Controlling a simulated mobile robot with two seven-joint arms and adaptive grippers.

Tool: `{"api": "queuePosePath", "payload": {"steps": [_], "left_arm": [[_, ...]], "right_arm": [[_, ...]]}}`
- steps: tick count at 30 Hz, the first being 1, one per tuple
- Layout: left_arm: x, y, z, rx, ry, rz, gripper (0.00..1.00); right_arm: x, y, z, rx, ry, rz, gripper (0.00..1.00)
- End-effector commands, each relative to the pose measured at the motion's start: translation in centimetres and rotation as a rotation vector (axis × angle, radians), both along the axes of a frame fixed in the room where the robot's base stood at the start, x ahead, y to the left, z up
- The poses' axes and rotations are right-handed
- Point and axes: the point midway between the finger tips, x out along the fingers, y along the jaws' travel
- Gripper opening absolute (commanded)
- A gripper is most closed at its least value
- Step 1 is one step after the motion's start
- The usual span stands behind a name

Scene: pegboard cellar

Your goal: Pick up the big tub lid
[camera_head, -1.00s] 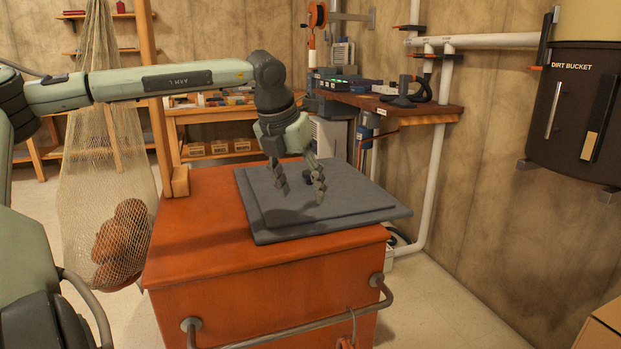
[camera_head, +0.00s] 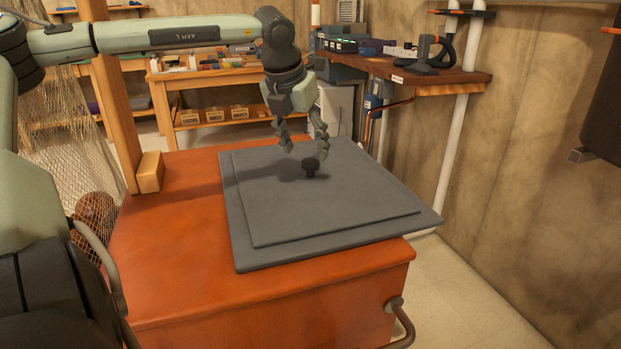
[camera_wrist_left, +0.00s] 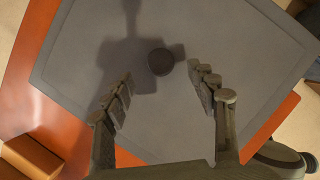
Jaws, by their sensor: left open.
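The big tub lid (camera_head: 340,208) is a grey, stepped square slab lying flat on top of the orange-red cabinet (camera_head: 165,235). A dark round knob (camera_head: 310,167) stands up near its middle. The lid fills much of the left wrist view (camera_wrist_left: 215,45), with the knob (camera_wrist_left: 161,62) seen from above. My left gripper (camera_head: 304,153) is open and points down just above and behind the knob. In the left wrist view the knob shows beyond the open fingertips (camera_wrist_left: 163,80), roughly centred between them. The gripper looks apart from the knob. My right gripper is not in view.
A wooden post with a block (camera_head: 150,172) stands at the cabinet's left edge, beside a hanging net (camera_head: 55,125). A wall shelf with tools (camera_head: 440,82) is at the back right. A metal rail (camera_head: 402,322) is at the cabinet's front right.

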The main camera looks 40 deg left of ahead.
Motion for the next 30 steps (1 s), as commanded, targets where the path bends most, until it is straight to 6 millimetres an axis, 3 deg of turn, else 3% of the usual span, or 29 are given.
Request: {"api": "queuePosePath", "payload": {"steps": [12, 21, 30], "left_arm": [[2.2, 0.5, -4.7, 0.002, 0.003, 0.000, 0.58], [2.4, 0.6, -5.0, 0.000, -0.001, 0.000, 0.58], [2.4, 0.6, -5.0, 0.000, -0.001, 0.000, 0.21]], "right_arm": [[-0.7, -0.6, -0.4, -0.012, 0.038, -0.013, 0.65], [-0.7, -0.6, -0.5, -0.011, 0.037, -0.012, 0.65], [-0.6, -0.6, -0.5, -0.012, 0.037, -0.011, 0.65]]}}
